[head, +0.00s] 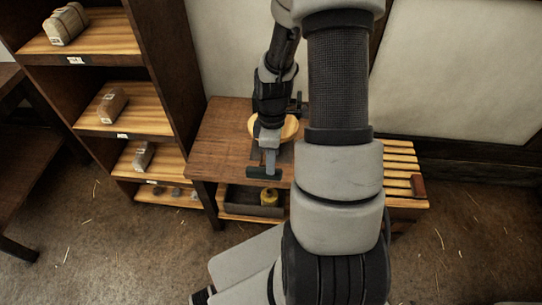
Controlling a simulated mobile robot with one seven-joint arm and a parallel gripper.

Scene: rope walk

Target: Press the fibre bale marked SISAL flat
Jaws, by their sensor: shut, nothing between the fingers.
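Three bales sit on separate shelves at the left: a pale tan one (66,25) on top, a brown one (112,105) in the middle and a greyish one (143,155) lower down. Small white labels show on the shelf edges, too small to read, so I cannot tell which bale is SISAL. My gripper (268,168) is over the front of the brown table (222,135), shut and empty. A round pale wooden disc (290,129) lies behind it on the table, partly hidden by my arm. I cannot tell whether my gripper touches anything.
The dark shelf unit (175,70) stands left of the table. Below the tabletop are a grey tray (239,201) and a yellow object (268,197). A slatted bench (402,160) with a reddish-brown block (418,186) is at right. Straw-strewn floor is open in front.

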